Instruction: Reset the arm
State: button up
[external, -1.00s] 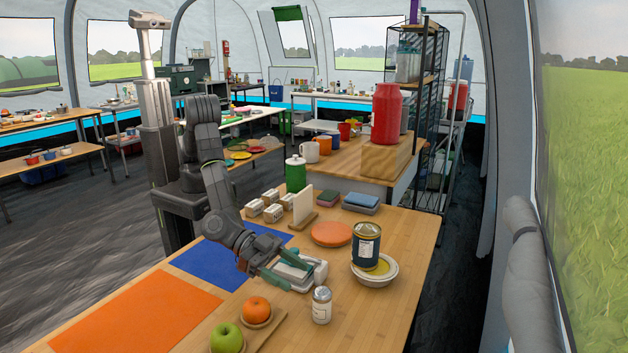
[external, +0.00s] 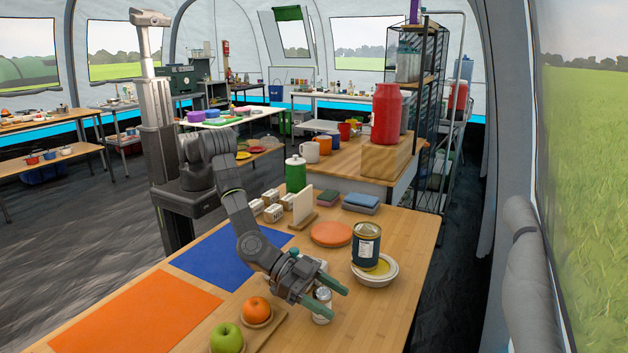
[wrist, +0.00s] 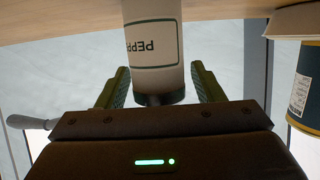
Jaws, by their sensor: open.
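My gripper (external: 337,303) is open, low over the front part of the wooden table (external: 395,325). Its green fingers lie on either side of a small white shaker with a grey lid (external: 321,305). In the wrist view, which is upside down, the shaker (wrist: 153,50) stands between the two fingers (wrist: 157,90), and part of the word "PEPPER" shows on its label. A gap shows between the shaker and each finger. A pale object (external: 321,264) behind the gripper is mostly hidden by it.
An orange (external: 256,310) and a green apple (external: 226,338) sit front left. An orange plate (external: 331,233) lies behind. Blue (external: 225,258) and orange (external: 140,312) mats are clear.

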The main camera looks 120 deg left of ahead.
dwell(0.4)
jog(key=shift+s+r, duration=0.15)
jog(key=v, duration=1.2)
jog(key=x, duration=1.2)
notch_tip(320, 180, up, 11)
jog(key=shift+a+f+p, duration=0.1)
jog(key=shift+f+p, duration=0.1)
jog(key=shift+p, duration=0.35)
jog(key=s+a+r+m+h+b, duration=0.1)
jog(key=s+a+r+m+h, duration=0.1)
jog(key=s, duration=0.5)
jog(key=s+a+r+m+g+h+b, duration=0.1)
jog(key=s+a+r+m+h+b, duration=0.1)
jog(key=s, duration=0.6)
jog(key=shift+s+a+r+h, duration=0.3)
jog(key=shift+r+h, duration=0.4)
jog(key=shift+r, duration=0.2)
dwell(0.4)
